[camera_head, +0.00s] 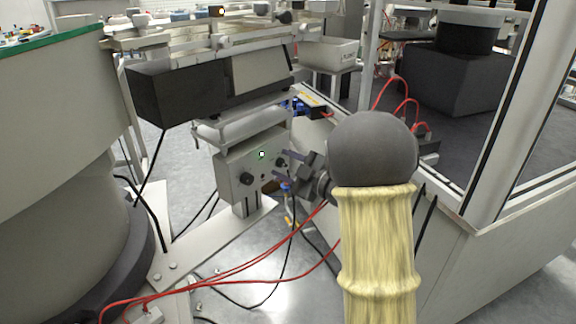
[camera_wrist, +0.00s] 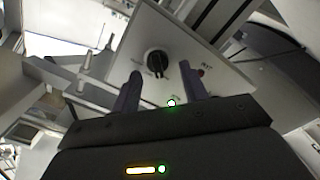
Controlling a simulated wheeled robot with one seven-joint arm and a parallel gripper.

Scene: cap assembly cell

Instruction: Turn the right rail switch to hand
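The grey control box (camera_head: 232,163) hangs on a post left of my arm and carries a left knob (camera_head: 246,178), a right knob (camera_head: 281,162) and a green-lit spot (camera_head: 262,154). My gripper (camera_head: 283,167) is at the right knob, with its two dark fingers spread. In the wrist view a black rotary switch (camera_wrist: 156,62) sits on the pale panel (camera_wrist: 188,50). My gripper's fingers (camera_wrist: 161,84) are open, one on each side of the switch's line, with a clear gap between them. I cannot tell whether they touch it. A label partly reading "AUT" shows right of the switch.
A dark bin (camera_head: 210,85) and a rail are above the box. Red cables (camera_head: 230,270) and black cables cross the floor below. A glazed enclosure frame (camera_head: 505,130) stands to the right. A large round grey column (camera_head: 60,160) is at the left.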

